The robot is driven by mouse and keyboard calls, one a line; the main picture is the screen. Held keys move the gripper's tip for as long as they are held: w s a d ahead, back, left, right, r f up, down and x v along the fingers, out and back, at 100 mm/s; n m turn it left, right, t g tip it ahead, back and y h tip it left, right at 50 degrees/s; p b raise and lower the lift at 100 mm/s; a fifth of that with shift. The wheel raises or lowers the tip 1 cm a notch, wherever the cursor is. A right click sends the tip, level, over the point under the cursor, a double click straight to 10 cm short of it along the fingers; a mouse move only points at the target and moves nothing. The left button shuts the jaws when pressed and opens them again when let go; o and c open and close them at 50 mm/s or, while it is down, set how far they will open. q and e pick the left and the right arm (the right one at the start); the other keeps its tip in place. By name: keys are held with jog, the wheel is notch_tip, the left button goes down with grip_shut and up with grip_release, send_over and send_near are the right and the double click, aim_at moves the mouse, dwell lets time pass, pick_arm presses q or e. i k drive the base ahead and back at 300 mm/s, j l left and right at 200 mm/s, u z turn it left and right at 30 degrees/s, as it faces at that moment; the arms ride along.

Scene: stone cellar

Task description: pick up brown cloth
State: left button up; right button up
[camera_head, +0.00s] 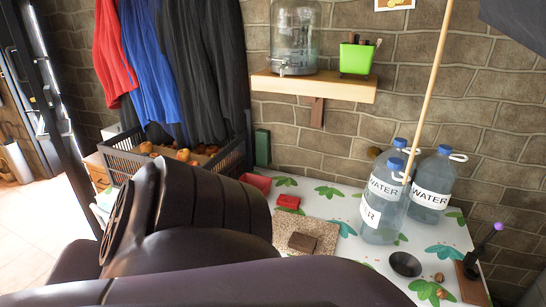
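A small, flat, dark brown item (302,242), which may be the folded brown cloth, lies on a speckled tan mat (318,228). The mat lies on a white table with a green leaf pattern (345,205). My dark arm links fill the lower left and bottom of the picture, close in front of the brown item and covering the near part of the table. Neither gripper's fingers show, so I cannot tell what they hold.
Several water bottles (432,185) and a leaning pole (432,90) stand right of the mat. A red block (288,202), a black bowl (405,264) and a wooden board with a dark tool (472,284) are on the table. A slatted crate (122,159) stands behind my arm; a shelf (318,86) hangs above.

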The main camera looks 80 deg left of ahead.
aim_at(298, 241)
jog(key=u, duration=2.25)
jog(key=z, duration=2.5)
jog(key=u, duration=2.5)
